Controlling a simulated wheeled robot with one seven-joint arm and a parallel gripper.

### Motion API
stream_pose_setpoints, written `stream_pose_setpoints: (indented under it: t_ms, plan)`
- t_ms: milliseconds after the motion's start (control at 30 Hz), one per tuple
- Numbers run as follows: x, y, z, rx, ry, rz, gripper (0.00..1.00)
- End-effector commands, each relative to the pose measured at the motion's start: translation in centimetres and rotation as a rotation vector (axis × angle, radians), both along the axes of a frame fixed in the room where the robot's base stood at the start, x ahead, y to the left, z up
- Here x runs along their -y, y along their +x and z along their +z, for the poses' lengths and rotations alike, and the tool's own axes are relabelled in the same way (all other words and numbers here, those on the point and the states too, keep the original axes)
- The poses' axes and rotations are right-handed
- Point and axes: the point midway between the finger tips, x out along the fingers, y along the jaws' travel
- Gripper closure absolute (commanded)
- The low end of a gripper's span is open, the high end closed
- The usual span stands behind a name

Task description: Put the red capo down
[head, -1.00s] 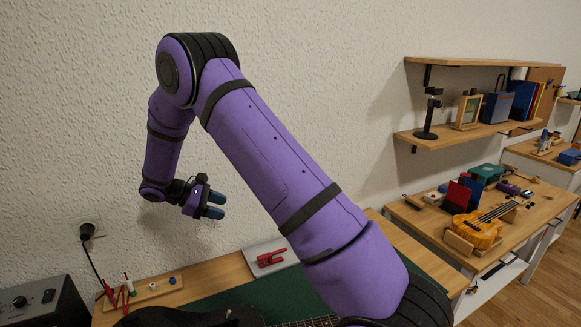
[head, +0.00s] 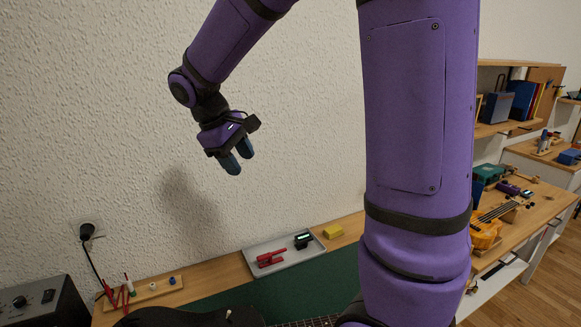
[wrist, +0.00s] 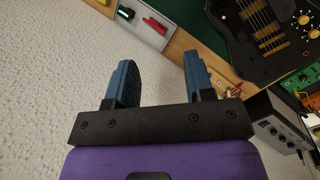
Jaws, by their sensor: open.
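The red capo (head: 270,258) lies in a light grey tray (head: 290,262) on the wooden bench. It also shows in the wrist view (wrist: 155,25), in the tray at the top. My gripper (head: 238,163) is open and empty, raised well above the bench near the wall. Its two blue fingers stand apart in the wrist view (wrist: 158,80), with nothing between them. The capo is below my gripper and to the right in the head view, clear of the fingers.
A black device with a lit display (head: 303,240) shares the tray. A yellow block (head: 334,231) lies right of it. A wooden holder (head: 155,290) with small items stands left. A dark guitar (head: 190,317) lies on the green mat in front. My arm hides part of the right side.

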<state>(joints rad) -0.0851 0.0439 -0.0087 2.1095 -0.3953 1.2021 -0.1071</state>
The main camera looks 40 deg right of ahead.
Motion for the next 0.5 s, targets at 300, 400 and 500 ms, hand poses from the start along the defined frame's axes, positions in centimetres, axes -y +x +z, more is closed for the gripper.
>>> stream_pose_setpoints:
  t_ms: [300, 400, 500]
  plan:
    - [-0.7, -6.4, 3.7, 0.2, 0.126, -0.085, 0.52]
    - [-1.0, -8.4, 4.4, 0.26, 0.165, -0.112, 0.52]
    - [-1.3, -10.3, 5.0, 0.322, 0.205, -0.137, 0.52]
